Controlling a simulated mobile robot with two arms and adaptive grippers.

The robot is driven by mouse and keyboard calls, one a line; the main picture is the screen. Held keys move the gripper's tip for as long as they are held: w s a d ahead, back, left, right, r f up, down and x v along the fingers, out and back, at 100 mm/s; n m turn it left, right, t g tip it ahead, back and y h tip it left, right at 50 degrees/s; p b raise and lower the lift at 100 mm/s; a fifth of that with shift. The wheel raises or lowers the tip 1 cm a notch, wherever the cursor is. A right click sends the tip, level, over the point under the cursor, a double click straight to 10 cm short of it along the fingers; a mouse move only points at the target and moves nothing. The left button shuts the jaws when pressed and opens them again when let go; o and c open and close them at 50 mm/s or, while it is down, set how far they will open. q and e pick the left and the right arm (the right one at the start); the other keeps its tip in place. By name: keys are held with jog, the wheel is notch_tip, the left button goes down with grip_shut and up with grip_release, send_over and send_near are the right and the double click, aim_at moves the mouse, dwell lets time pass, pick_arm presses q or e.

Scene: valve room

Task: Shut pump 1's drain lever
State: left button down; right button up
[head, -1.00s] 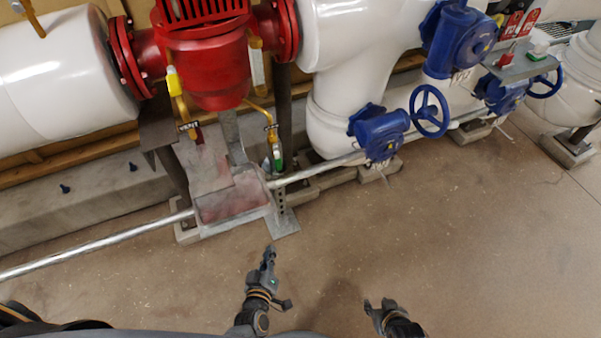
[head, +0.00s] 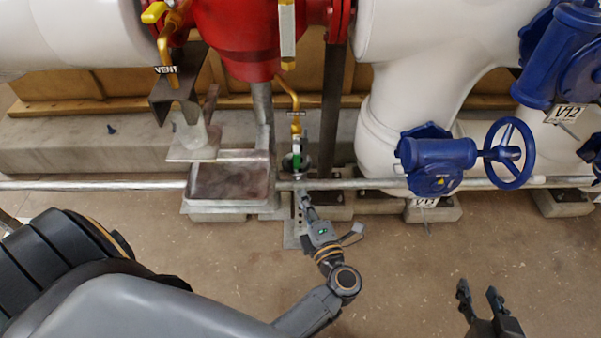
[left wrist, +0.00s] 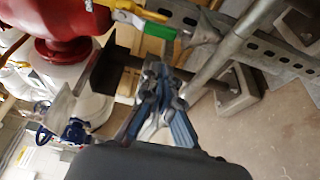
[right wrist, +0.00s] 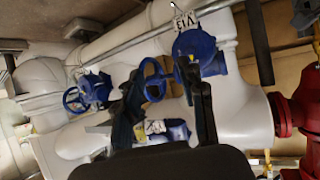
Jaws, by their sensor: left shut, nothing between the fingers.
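Pump 1's red body (head: 235,40) is at the top of the head view. From it a brass drain pipe (head: 291,95) with a small tag runs down to the drain lever with a green grip (head: 297,158). The green grip also shows in the left wrist view (left wrist: 156,31), beyond the fingers. My left gripper (head: 304,200) is shut and empty, just below the lever in the picture, by the horizontal pipe. Its fingers (left wrist: 160,70) look apart from the grip. My right gripper (head: 480,290) is open and empty over bare floor.
A horizontal metal pipe (head: 100,185) crosses in front of the drain. A drip tray (head: 228,182) stands left of the lever. A yellow vent lever (head: 154,12) is upper left. A blue valve with handwheel (head: 510,153) is to the right. The floor in front is clear.

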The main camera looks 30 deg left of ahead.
aim_at(297, 153)
pick_arm(q)
jog(key=shift+a, duration=0.1)
jog(key=b+x, duration=0.1)
jog(key=x, duration=0.9)
jog(key=shift+b, duration=0.3)
pick_arm(e)
jog(key=w+a+r+t+y, duration=0.1)
jog(key=w+a+r+t, duration=0.1)
jog(key=r, duration=0.4)
jog(key=shift+w+r+t, duration=0.25)
jog(key=shift+w+t, duration=0.35)
jog(key=shift+t, duration=0.5)
jog(key=shift+d, duration=0.1)
